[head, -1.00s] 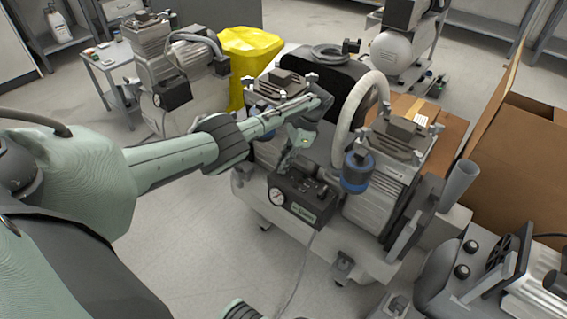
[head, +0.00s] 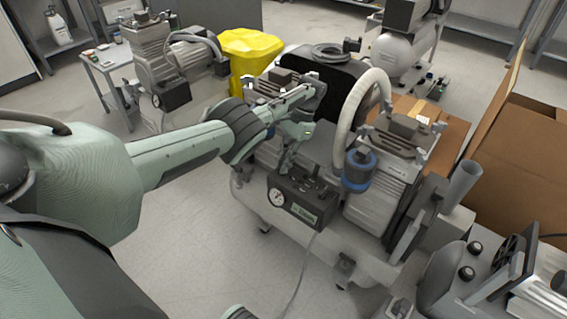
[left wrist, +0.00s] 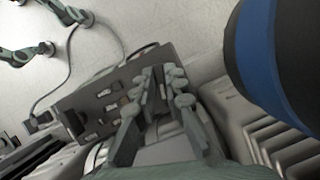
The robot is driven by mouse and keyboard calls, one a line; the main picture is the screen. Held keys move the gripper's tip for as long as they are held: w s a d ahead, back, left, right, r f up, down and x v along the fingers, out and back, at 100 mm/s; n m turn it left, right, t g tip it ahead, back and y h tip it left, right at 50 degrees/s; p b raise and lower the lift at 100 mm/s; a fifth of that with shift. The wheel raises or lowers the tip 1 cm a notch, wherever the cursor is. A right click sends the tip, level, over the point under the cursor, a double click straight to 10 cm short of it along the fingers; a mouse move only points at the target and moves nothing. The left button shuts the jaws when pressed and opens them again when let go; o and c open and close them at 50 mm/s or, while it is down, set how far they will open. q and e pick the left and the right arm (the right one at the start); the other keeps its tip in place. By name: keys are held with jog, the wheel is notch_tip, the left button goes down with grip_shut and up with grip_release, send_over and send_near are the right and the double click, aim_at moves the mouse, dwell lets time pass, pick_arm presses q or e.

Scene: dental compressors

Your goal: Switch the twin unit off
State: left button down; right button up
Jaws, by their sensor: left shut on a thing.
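The twin unit stands in the middle of the head view, a grey tank (head: 268,210) bearing two ribbed motor heads. Its dark control box (head: 302,200), with a round gauge, faces the front. It also shows in the left wrist view (left wrist: 85,100), with several small switches or fittings. My left gripper (head: 286,165) reaches down to the top of this box. In the left wrist view its fingers (left wrist: 165,82) are closed together on a small dark part there, apparently the switch, mostly hidden between them. My right gripper (left wrist: 67,32) shows at that view's top left, fingers apart and empty.
A blue-banded filter (head: 358,172) and a thick pale hose (head: 350,118) stand close to the right of my left gripper. A cord (head: 303,265) runs down from the box. Another compressor (head: 480,270) and a cardboard box (head: 520,150) crowd the right. Floor at left front is clear.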

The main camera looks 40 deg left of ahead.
pick_arm(q)
jog(key=shift+d, duration=0.1)
jog(key=c, duration=1.6)
grip_release()
jog(key=v, duration=1.2)
jog(key=shift+s, duration=0.1)
